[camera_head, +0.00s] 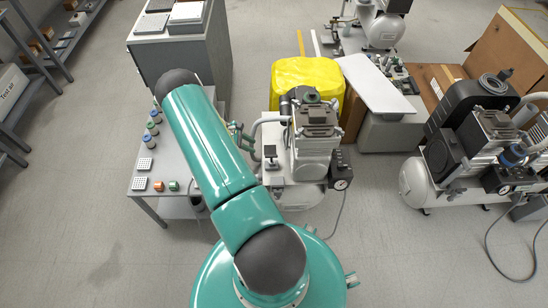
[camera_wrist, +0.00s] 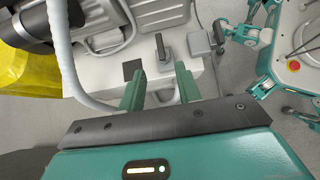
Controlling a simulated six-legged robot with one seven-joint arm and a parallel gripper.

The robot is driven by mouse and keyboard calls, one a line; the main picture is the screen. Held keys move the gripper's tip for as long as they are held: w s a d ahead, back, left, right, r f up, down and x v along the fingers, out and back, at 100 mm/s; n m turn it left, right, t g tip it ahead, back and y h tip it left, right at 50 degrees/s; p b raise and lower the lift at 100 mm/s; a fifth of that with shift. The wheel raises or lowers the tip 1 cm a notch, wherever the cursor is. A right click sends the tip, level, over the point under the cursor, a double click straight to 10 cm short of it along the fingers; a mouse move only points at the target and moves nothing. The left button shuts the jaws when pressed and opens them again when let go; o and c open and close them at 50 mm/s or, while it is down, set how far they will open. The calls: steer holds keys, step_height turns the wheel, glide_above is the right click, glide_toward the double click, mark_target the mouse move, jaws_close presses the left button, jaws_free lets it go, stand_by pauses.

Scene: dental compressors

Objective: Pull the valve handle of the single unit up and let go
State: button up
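The single compressor unit (camera_head: 313,150) stands in front of me, with a grey pump head over a white tank. In the wrist view its white body (camera_wrist: 110,70) lies below the finger tips. A small grey upright lever, seemingly the valve handle (camera_wrist: 163,48), stands on that body, just beyond the gap between the fingers. My gripper (camera_wrist: 159,85) is open, its two green fingers apart with nothing between them. In the head view my gripper (camera_head: 241,136) shows only partly behind my arm, left of the unit.
A grey hose (camera_wrist: 65,55) curves close to the left finger. A yellow-covered box (camera_head: 305,75) stands behind the unit. A table with small bottles and trays (camera_head: 170,150) is at left. A twin compressor (camera_head: 470,150) is at right. Floor at lower left is free.

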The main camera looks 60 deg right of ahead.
mark_target(271, 156)
steer(key=x, duration=1.4)
steer(key=shift+s+f, duration=0.1)
steer(key=shift+f, duration=0.05)
steer(key=shift+c, duration=0.2)
jaws_close()
